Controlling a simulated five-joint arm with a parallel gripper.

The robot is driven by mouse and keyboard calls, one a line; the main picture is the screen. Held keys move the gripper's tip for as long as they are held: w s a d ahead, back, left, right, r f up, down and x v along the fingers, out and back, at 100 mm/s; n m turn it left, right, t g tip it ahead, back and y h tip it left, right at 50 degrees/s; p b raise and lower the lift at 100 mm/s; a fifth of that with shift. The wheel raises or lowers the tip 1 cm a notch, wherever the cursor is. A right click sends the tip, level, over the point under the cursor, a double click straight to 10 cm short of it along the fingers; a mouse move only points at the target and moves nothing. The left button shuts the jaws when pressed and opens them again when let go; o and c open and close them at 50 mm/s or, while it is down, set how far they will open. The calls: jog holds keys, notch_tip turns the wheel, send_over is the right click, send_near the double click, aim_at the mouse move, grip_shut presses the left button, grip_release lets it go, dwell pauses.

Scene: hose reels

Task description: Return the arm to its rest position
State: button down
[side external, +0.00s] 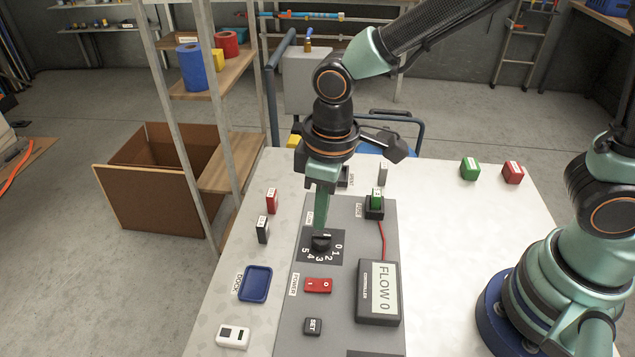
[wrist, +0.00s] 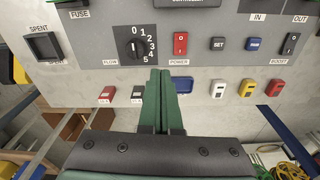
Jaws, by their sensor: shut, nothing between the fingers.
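My gripper (side external: 321,220) points down over the grey panel. Its green fingers are closed together with nothing between them. In the side view the fingertips appear just behind and above the black dial knob (side external: 322,242). In the wrist view my gripper (wrist: 161,75) ends below and to the right of the dial (wrist: 136,46), apart from it in the picture. The exact height above the panel is hard to tell. The controller (side external: 378,307) reads FLOW 0.
A red power switch (side external: 318,285), a SET button (side external: 312,326) and a blue dock tray (side external: 255,284) lie nearby. A green fuse (side external: 376,201) sits in its holder. Red (side external: 271,201) and dark (side external: 262,230) blocks stand at left.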

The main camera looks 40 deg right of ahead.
jog(key=s+d+r+m+t, duration=0.1)
jog(key=d+r+m+t, duration=0.1)
jog(key=d+r, duration=0.4)
jog(key=s+d+r+m+t, duration=0.1)
jog(key=d+r+m, duration=0.4)
jog(key=d, duration=0.9)
jog(key=shift+r+m+t+h, duration=0.3)
jog(key=shift+r+t, duration=0.3)
jog(key=shift+t, duration=0.3)
